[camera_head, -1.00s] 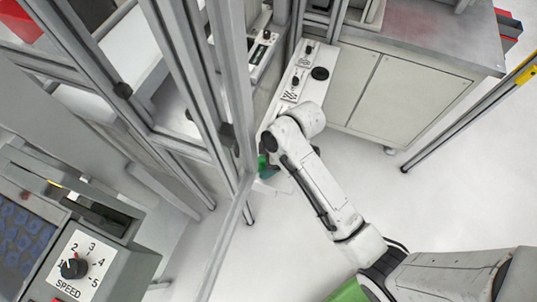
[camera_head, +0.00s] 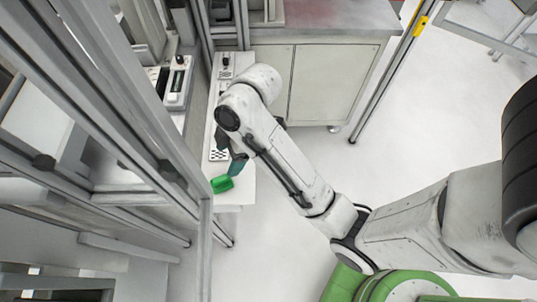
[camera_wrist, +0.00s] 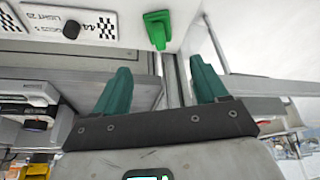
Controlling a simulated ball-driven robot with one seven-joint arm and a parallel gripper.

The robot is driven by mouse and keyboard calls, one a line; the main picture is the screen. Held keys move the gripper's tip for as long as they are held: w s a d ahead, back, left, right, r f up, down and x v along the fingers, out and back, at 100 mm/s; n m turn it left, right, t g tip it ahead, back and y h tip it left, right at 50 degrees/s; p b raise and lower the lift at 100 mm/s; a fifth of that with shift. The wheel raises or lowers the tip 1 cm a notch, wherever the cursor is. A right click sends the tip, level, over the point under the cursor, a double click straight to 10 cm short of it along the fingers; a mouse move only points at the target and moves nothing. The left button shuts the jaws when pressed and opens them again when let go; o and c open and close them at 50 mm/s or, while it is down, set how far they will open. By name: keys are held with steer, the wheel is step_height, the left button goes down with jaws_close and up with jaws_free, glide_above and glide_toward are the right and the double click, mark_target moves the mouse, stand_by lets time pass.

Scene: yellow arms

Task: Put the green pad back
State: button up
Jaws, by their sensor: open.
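The bright green pad (camera_head: 222,184) lies on the near end of the narrow white bench top (camera_head: 236,193) in the head view. It also shows in the wrist view (camera_wrist: 158,28), at the top centre, beyond the fingertips and roughly in line with the gap between them. My gripper (camera_head: 238,163) is beside the pad in the head view, partly hidden by my wrist. In the wrist view my gripper (camera_wrist: 158,66) has its two dark green fingers wide apart, with nothing between them.
A control panel with a black knob (camera_wrist: 71,29) and checkered markers is on the bench. A metal frame (camera_head: 125,110) stands close on the left. A grey cabinet (camera_head: 332,85) is behind my arm. Open floor (camera_head: 430,130) lies to the right.

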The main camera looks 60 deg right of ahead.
steer(key=s+d+f+m+h, duration=0.2)
steer(key=s+f+m, duration=0.1)
steer(key=s+m, duration=0.3)
steer(key=s+d+f+m+g+h, duration=0.1)
steer(key=s+f+m, duration=0.3)
steer(key=s, duration=0.6)
steer(key=shift+s+d+f+m+h, duration=0.35)
steer(key=shift+d+m, duration=0.25)
steer(key=shift+m, duration=0.4)
